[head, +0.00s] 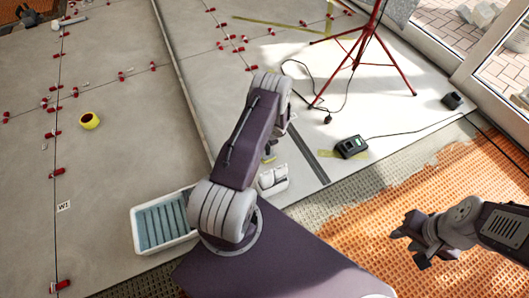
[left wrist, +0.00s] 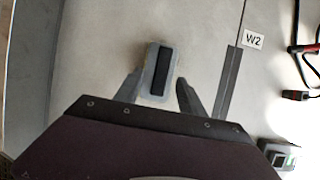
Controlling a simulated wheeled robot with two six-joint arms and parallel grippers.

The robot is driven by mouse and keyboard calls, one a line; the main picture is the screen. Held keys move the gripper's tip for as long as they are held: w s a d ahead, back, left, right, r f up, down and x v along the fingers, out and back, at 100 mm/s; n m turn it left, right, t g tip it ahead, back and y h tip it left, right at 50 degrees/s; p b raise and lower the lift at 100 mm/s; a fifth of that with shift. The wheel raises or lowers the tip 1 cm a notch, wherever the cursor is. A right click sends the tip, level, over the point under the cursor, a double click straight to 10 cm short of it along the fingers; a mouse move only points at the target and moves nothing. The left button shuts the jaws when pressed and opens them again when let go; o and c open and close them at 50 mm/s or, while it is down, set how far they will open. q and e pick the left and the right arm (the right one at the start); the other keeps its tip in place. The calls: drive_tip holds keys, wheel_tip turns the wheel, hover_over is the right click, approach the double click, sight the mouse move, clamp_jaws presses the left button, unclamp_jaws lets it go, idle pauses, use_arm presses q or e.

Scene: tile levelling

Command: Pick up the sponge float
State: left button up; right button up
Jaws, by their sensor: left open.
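The sponge float (left wrist: 158,70) lies on the grey tiled floor in the left wrist view, a pale grey-blue block with a long dark handle on top. My left gripper (left wrist: 155,98) is open, with one finger to the left of the float's near end and the other to its right. A gap shows at the right finger; whether the left finger touches I cannot tell. In the head view my left arm hides most of this spot. My right gripper (head: 412,240) is open and empty over the orange mat at the right.
A white tub with a blue ribbed inside (head: 137,234) stands left of my arm. A charger (head: 351,147) with a cable and a red tripod (head: 364,40) stand to the right.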

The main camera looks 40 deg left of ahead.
use_arm(q)
drive_tip(key=b+x, duration=0.4)
drive_tip(key=x, duration=0.1)
drive_tip(key=shift+w+a+f, duration=0.1)
drive_tip(key=shift+w, duration=0.05)
clamp_jaws()
